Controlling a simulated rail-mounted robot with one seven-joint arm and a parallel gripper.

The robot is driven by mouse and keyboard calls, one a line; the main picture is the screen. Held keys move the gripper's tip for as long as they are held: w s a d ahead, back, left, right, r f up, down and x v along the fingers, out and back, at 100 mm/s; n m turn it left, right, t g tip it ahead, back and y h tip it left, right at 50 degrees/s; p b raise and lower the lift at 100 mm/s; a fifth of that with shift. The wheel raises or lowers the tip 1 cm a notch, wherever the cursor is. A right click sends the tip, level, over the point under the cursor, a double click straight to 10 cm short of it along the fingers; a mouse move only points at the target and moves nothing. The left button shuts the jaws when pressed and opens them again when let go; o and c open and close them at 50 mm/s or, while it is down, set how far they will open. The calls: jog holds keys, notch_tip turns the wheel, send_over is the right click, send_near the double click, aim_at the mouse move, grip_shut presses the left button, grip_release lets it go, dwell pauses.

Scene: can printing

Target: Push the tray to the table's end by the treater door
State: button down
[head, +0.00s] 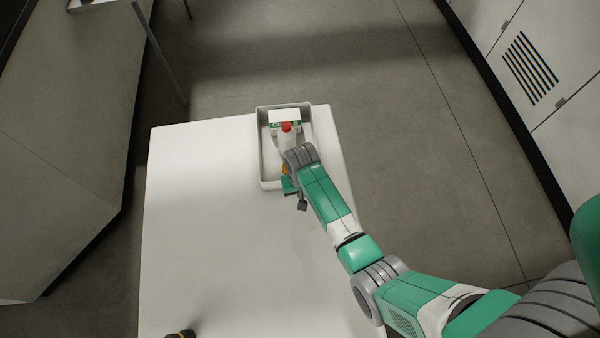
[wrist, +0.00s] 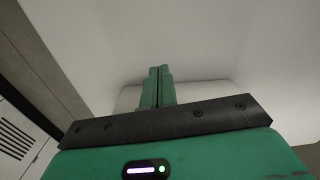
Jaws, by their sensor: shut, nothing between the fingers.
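The tray (head: 269,184) is a shallow light-grey box at the far end of the white table (head: 215,230), near its right corner. Its far rim lines up closely with the table's far edge; I cannot tell whether it overhangs. My gripper (head: 291,187) is low at the tray's near side, partly hidden by my arm. In the wrist view my gripper (wrist: 160,72) has its green fingers pressed together with nothing between them. A pale rounded surface behind them looks like the tray; contact is unclear.
A small dark and yellow object (head: 181,334) lies at the table's near left. The table's middle is clear. A cabinet with a vent (head: 530,67) stands to the right across open floor. Another large grey cabinet (head: 65,110) stands left of the table.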

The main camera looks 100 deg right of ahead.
notch_tip(320, 180, up, 10)
jog(key=p, duration=0.1)
jog(key=shift+s+a, duration=0.15)
jog(key=shift+a, duration=0.3)
